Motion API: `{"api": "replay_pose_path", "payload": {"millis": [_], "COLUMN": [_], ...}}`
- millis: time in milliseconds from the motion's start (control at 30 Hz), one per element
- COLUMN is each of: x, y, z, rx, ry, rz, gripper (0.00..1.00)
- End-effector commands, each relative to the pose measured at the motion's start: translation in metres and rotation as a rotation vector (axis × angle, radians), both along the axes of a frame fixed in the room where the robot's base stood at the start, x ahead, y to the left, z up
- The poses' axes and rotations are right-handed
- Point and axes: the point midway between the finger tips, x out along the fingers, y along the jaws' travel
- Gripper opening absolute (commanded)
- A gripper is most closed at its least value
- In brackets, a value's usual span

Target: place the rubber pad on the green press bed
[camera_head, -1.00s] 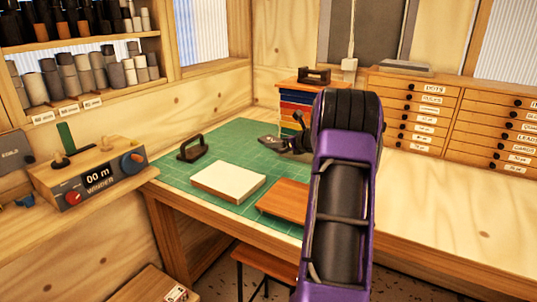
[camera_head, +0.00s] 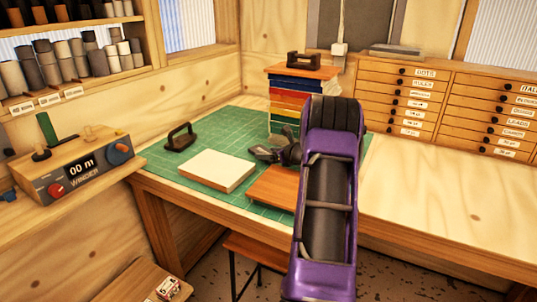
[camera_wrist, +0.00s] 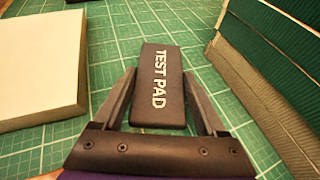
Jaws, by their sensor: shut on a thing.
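The rubber pad is a black slab lettered TEST PAD (camera_wrist: 162,100) in the middle of the wrist view. My gripper (camera_wrist: 160,76) is shut on it, one finger along each long side. In the head view my gripper (camera_head: 280,152) is low over the green gridded mat (camera_head: 225,132) on the corner table, just in front of a coloured stack. I cannot tell whether the pad touches the mat. Apart from this green mat and green layers in the stack, I cannot single out a separate green press bed.
A pale block (camera_head: 217,169) and a reddish-brown board (camera_head: 272,187) lie on the mat, left and in front of my gripper. The coloured stack (camera_head: 298,92) stands close behind it. A dark handled tool (camera_head: 181,138) sits farther left. The wooden bench at right is clear.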

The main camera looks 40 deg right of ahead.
Motion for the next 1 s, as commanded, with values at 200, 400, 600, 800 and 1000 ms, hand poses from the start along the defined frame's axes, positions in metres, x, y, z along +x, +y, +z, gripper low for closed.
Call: {"api": "replay_pose_path", "payload": {"millis": [200, 400, 600, 800, 1000], "x": [0.0, 0.0, 0.0, -0.002, -0.037], "y": [0.0, 0.0, 0.0, -0.001, -0.002], "z": [0.001, -0.001, -0.001, 0.004, 0.018], "rx": [-0.001, -0.001, -0.001, -0.001, -0.002], "ry": [-0.002, -0.001, -0.001, -0.001, -0.001], "rz": [0.0, 0.0, 0.0, -0.001, -0.004], "gripper": [0.14, 0.92, 1.0, 1.0, 1.0]}}
